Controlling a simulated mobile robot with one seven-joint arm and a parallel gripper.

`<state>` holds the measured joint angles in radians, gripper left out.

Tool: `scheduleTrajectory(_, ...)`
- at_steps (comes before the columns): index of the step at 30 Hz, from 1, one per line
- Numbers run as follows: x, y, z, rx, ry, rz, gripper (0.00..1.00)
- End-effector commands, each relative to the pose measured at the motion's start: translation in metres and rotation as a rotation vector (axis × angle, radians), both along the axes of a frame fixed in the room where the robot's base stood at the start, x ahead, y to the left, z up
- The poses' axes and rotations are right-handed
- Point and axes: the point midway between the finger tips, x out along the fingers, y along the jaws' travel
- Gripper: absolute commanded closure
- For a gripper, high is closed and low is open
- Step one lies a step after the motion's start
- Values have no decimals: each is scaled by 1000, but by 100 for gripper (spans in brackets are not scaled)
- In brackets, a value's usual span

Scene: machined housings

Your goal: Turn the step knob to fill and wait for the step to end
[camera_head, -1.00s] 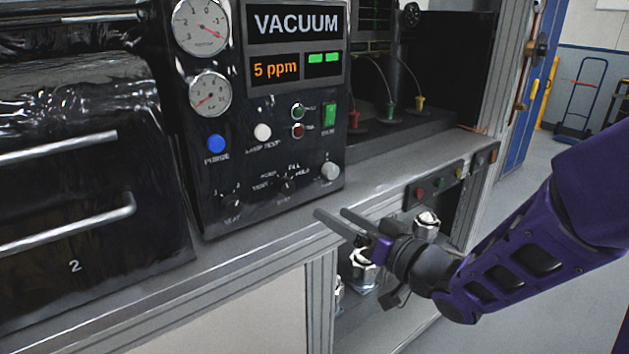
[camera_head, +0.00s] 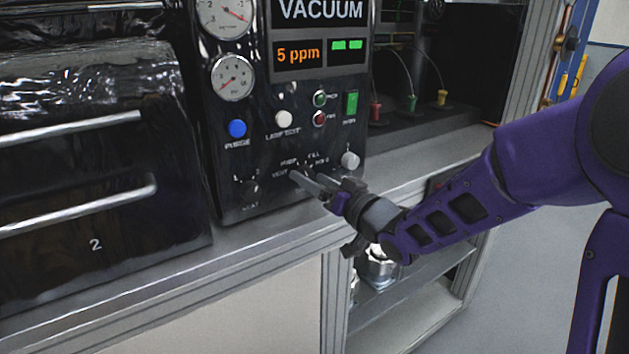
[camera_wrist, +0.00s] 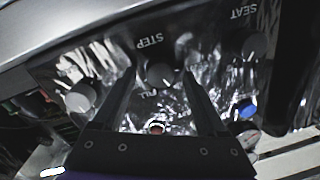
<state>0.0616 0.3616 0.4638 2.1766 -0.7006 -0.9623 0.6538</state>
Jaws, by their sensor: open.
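The step knob (camera_wrist: 161,74) is a small dark round knob on the black control panel, under the STEP label in the wrist view. It sits between the two fingers of my gripper (camera_wrist: 160,72), which are open on either side of it. I cannot tell whether they touch it, nor where its pointer is set. In the head view my gripper (camera_head: 309,180) is at the panel's lower part and hides the knob. The FILL label shows just above it. The panel display (camera_head: 321,12) reads VACUUM.
A 5 ppm readout (camera_head: 298,55) and green lights are below the display. The seat knob (camera_head: 250,189) is to the left, a pale knob (camera_head: 350,160) to the right, and a blue purge button (camera_head: 237,128) above left. A grey ledge (camera_head: 270,225) runs below.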

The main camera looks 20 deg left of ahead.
Motion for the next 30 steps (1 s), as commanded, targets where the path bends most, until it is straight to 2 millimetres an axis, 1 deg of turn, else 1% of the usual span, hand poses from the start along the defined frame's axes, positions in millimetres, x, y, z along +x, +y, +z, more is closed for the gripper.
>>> scheduleTrajectory(1, 0, 0, 0, 0, 0, 0, 25)
scheduleTrajectory(5, 0, 0, 0, 0, 0, 0, 49)
scheduleTrajectory(6, 0, 0, 0, 0, 0, 0, 56)
scheduleTrajectory(8, 0, 0, 0, 0, 0, 0, 67)
scheduleTrajectory(9, 0, 0, 0, 0, 0, 0, 74)
scheduleTrajectory(11, 0, 0, 0, 0, 0, 0, 85)
scheduleTrajectory(12, 0, 0, 0, 0, 0, 0, 92)
scheduleTrajectory(13, 0, 0, 0, 0, 0, 0, 97)
scheduleTrajectory(14, 0, 0, 0, 0, 0, 0, 100)
scheduleTrajectory(23, 0, -1, 1, 18, 22, 1, 100)
scheduleTrajectory(30, 0, -1, 1, 95, 115, 1, 100)
